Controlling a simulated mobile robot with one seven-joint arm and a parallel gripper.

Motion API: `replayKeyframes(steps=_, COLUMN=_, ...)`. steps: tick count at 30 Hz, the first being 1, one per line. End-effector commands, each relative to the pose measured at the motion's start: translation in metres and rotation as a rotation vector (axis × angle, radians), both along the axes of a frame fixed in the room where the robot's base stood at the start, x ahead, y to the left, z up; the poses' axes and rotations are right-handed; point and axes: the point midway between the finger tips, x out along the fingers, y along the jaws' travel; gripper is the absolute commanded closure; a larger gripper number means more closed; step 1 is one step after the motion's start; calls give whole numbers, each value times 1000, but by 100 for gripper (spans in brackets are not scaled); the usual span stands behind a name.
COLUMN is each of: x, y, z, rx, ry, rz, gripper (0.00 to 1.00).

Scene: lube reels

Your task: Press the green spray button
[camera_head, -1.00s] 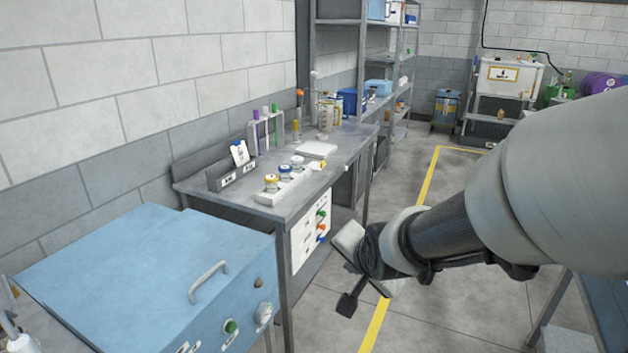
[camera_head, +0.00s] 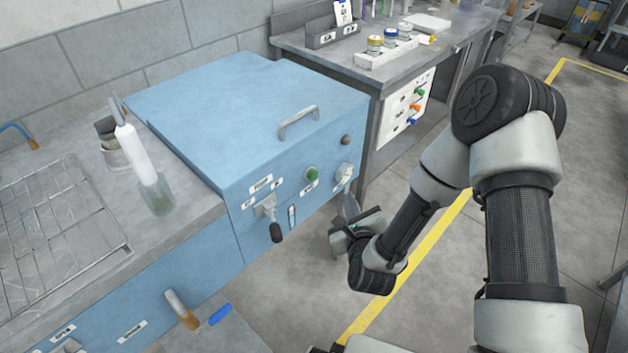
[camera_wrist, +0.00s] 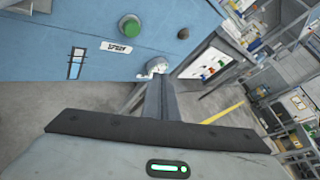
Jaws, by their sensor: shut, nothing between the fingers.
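The green spray button (camera_head: 312,174) is a round knob on the front panel of the blue cabinet (camera_head: 200,110). A small white label sits just below it. In the wrist view the green button (camera_wrist: 129,27) is at the top, left of centre, with the label under it. My gripper (camera_head: 349,203) is shut and empty. It is in front of the cabinet's right end, lower and to the right of the button, and apart from it. In the wrist view the fingers (camera_wrist: 160,98) point up the picture toward the white dial, right of and below the button.
The white dial (camera_head: 344,172) and a dark knob (camera_head: 346,140) are right of the button. A black-tipped lever (camera_head: 275,231) juts out lower left. A handle (camera_head: 299,122) is on the lid. A grey workbench (camera_head: 378,62) stands behind. The floor right of the cabinet is open.

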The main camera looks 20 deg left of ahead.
Motion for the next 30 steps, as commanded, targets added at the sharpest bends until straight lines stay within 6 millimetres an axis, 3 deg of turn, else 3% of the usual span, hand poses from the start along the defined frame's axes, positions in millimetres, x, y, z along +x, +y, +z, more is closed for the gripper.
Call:
replayKeyframes(steps=17, x=1, y=7, z=-3, rx=32, ry=3, rz=-14, gripper=100)
replayKeyframes(steps=30, x=22, y=60, z=-5, rx=32, ry=3, rz=-14, gripper=100)
